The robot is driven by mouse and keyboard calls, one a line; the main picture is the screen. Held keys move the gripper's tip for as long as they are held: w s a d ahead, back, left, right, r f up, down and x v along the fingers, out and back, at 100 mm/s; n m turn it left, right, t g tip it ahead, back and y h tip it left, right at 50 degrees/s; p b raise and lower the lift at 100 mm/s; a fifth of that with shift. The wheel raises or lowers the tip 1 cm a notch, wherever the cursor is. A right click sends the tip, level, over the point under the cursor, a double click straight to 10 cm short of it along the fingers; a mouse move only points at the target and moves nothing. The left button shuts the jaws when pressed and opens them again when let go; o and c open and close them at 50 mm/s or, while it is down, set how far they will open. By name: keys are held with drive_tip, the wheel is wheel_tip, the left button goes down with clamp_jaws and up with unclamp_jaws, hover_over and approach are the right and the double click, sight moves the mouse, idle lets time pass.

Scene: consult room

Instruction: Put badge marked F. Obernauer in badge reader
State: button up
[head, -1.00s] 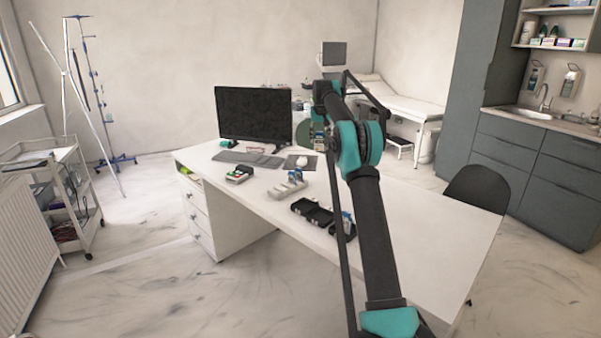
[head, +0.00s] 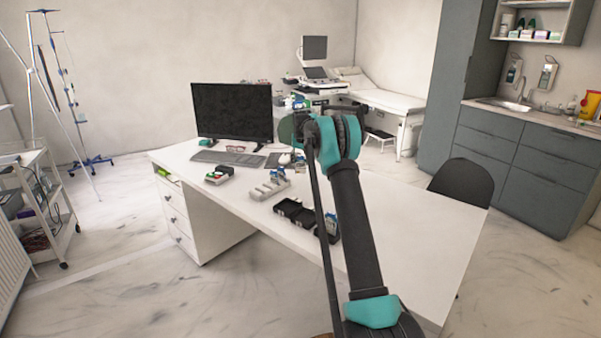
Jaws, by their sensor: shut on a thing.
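My gripper (head: 299,156) is small in the head view, mostly hidden by the teal joint of my arm, above the far part of the white desk (head: 400,230). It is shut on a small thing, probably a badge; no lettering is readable. A black open tray with compartments (head: 290,209) lies near the desk's front edge, with blue-and-white cards (head: 332,224) at its right end, partly behind my arm. A light grey slotted block (head: 266,190) stands behind it. A small grey device with a dark top and green and red spots (head: 218,176) stands further left. I cannot tell which is the badge reader.
A monitor (head: 232,111) and keyboard (head: 227,158) stand at the desk's far left. A black chair (head: 462,181) is at its right side. A trolley (head: 45,200) stands at the left. The desk's right half is largely clear.

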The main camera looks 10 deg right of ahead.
sight(301, 170)
drive_tip(key=shift+f, duration=2.7)
drive_tip(key=o, duration=0.8)
drive_tip(key=shift+f, duration=0.1)
drive_tip(key=shift+o, duration=0.2)
